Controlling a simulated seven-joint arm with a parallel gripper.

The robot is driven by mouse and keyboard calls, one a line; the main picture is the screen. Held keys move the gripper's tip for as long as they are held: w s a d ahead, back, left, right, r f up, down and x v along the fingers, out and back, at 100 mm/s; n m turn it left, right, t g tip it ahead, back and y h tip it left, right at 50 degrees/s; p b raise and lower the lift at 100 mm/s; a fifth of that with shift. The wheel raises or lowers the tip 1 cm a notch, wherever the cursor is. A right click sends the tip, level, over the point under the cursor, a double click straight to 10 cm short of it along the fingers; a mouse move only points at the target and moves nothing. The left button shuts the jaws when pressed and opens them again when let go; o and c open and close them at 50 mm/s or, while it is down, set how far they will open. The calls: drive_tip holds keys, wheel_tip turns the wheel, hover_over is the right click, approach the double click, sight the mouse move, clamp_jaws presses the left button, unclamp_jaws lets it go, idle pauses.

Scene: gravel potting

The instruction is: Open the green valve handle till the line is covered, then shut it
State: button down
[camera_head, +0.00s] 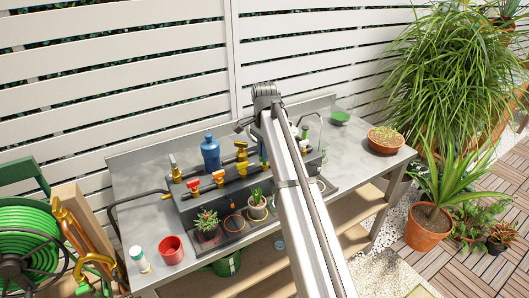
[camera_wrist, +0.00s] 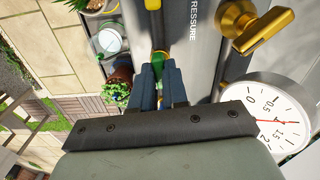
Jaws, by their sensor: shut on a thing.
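In the wrist view, my gripper (camera_wrist: 161,84) has its two dark blue fingers closed on the green valve handle (camera_wrist: 160,62). Only a small piece of green shows between the fingertips, with a yellow part just beyond it. How far the handle is turned cannot be told. In the head view, my arm covers the green handle and most of the gripper. The line named in the task cannot be made out in either view.
Beside my gripper are a brass handle (camera_wrist: 262,25) and a round gauge (camera_wrist: 268,118). A terracotta bowl (camera_head: 385,145) stands right.

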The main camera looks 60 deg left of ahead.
drive_tip(key=n, duration=0.8)
drive_tip(key=shift+n, duration=0.4)
drive_tip(key=n, duration=0.4)
drive_tip(key=shift+n, duration=2.1)
drive_tip(key=c, duration=1.1)
unclamp_jaws()
drive_tip(key=shift+c, duration=0.2)
